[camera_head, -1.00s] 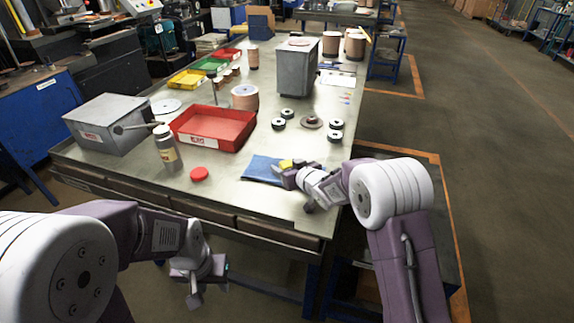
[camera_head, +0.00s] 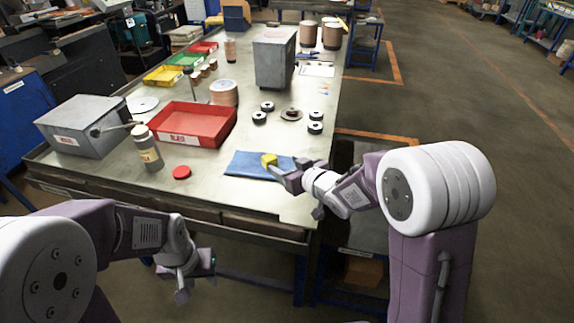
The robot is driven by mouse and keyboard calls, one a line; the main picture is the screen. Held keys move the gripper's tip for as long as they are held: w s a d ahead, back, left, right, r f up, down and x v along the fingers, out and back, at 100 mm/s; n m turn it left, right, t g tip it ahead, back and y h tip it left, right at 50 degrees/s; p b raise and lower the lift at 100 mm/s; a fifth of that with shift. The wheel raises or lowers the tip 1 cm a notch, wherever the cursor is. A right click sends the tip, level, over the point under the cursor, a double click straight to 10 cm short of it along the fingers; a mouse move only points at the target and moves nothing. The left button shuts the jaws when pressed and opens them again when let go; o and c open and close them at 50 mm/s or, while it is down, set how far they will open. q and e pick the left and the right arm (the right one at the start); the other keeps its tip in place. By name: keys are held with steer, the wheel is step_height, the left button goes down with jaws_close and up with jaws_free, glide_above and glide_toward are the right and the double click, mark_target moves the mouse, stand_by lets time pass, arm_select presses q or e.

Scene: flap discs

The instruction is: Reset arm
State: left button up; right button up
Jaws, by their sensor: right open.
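My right gripper (camera_head: 287,172) is over the front right part of the table, beside a small yellow block (camera_head: 268,160) on a folded blue cloth (camera_head: 247,165). It is open, and the block looks apart from a firm hold, though the fingertips are partly hidden by the gripper body. My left gripper (camera_head: 185,290) hangs low in front of the table's front edge, pointing down. Its fingers are too small and dark to tell whether they are open or shut.
On the table (camera_head: 205,185) stand a red tray (camera_head: 195,142), a bottle (camera_head: 147,150), a red lid (camera_head: 181,172), a grey box (camera_head: 80,124) and several dark discs (camera_head: 260,118). A tall grey box (camera_head: 273,60) stands further back. Floor to the right is clear.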

stand_by(0.4)
step_height(320, 180, up, 9)
steer(key=d+p, duration=0.3)
steer(key=p, duration=0.3)
steer(key=s+d+m+h+p, duration=0.3)
steer(key=d+h, duration=0.1)
steer(key=d, duration=0.1)
steer(key=s+d+f+m+g, duration=0.1)
steer(key=s+f+g, duration=0.2)
steer(key=s, duration=0.4)
steer(key=s+d+f+g+h, duration=0.1)
steer(key=s+f+g, duration=0.3)
steer(key=s, duration=0.4)
steer(key=s+d+f+m+g+h+p, duration=0.1)
steer(key=s+d+f+g, duration=0.1)
steer(key=s+f+g, duration=0.2)
steer(key=s, duration=0.3)
steer(key=shift+s+d+m, duration=0.15)
steer(key=shift+d+m, duration=0.15)
steer(key=shift+d, duration=0.1)
